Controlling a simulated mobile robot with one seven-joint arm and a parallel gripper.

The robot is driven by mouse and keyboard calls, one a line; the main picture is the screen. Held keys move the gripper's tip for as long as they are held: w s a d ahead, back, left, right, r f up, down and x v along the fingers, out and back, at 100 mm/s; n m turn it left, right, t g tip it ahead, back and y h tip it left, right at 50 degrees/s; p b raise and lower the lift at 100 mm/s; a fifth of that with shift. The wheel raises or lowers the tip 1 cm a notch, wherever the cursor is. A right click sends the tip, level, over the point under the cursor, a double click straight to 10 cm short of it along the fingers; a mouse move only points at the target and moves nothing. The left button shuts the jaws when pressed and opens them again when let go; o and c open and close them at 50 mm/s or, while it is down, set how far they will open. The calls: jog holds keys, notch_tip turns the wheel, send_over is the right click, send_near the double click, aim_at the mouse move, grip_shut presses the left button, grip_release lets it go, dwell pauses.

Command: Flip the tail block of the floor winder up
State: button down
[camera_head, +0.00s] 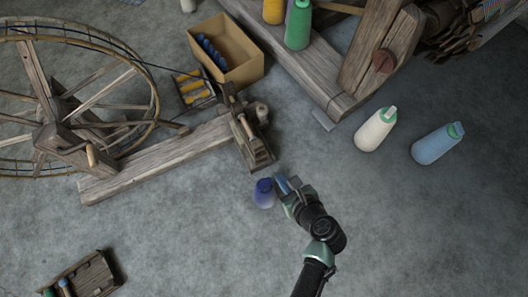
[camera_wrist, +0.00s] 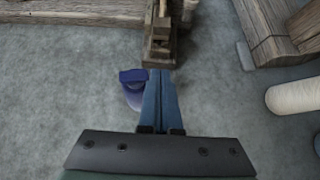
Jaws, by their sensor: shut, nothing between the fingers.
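The floor winder has a large wooden wheel (camera_head: 75,95) at the left and a long floor beam (camera_head: 150,160). At the beam's right end stands a worn wooden tail block (camera_head: 252,150), with a slim upright piece rising from it. In the wrist view the block's wood (camera_wrist: 160,45) shows just beyond my fingertips. My gripper (camera_head: 282,185) is shut and empty, low over the floor in front of the block's near end. Its blue fingers (camera_wrist: 161,85) lie together and point at the block. I cannot tell whether they touch it.
A small dark-blue container (camera_head: 264,194) stands close left of my fingers. A cardboard box (camera_head: 232,50) and a tray of yellow spools (camera_head: 192,90) lie behind the block. The floor in front is mostly clear.

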aim_at(258, 143)
jog(key=b+x, duration=0.3)
jog(key=x, duration=0.1)
jog(key=w+r+b+x, duration=0.1)
jog(key=b+x, duration=0.3)
jog(key=r+b+x, duration=0.1)
jog(key=b+x, duration=0.2)
jog(key=x, duration=0.1)
jog(key=shift+w+a+f+b, duration=0.35)
jog(key=shift+w+a, duration=0.15)
jog(key=shift+w, duration=0.1)
jog(key=shift+w+r, duration=0.1)
jog(key=shift+w+a+r, duration=0.15)
jog(key=shift+w+a+p, duration=0.35)
jog(key=shift+w+p, duration=0.45)
jog(key=shift+p, duration=0.15)
jog(key=shift+w+a, duration=0.25)
jog(key=shift+w, duration=0.25)
